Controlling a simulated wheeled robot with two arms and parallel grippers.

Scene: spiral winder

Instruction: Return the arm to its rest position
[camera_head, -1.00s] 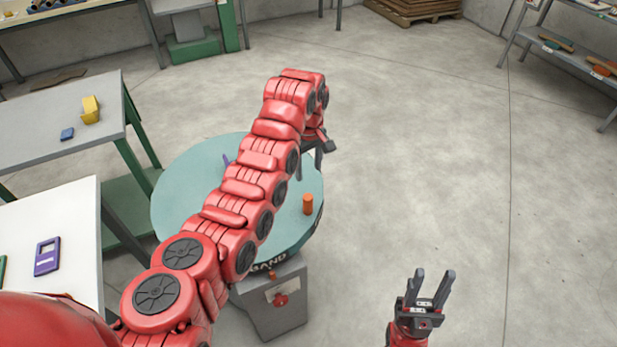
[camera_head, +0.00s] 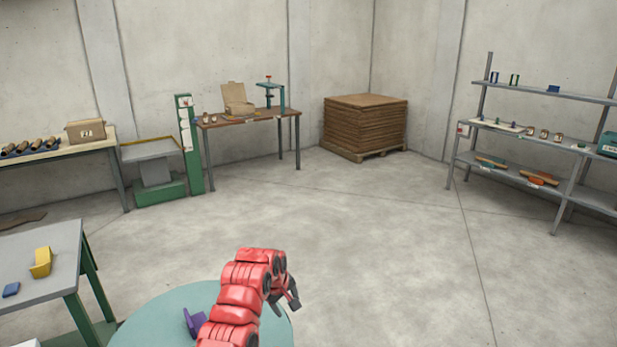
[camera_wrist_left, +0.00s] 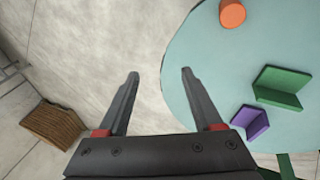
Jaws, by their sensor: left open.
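My red left arm reaches out over the round pale-green table (camera_head: 150,318) at the bottom of the head view. My left gripper (camera_head: 292,301) hangs at the arm's far end, beside the table's right edge. In the left wrist view my left gripper (camera_wrist_left: 160,73) is open, with nothing between its fingers and bare floor beyond them. My right gripper is out of view.
The round table carries a purple angled piece (camera_head: 194,322), a green angled piece (camera_wrist_left: 281,88) and an orange cylinder (camera_wrist_left: 232,13). A grey table (camera_head: 40,290) stands at left. A shelf rack (camera_head: 515,165) and a cardboard stack (camera_head: 364,125) stand farther off. Middle floor is clear.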

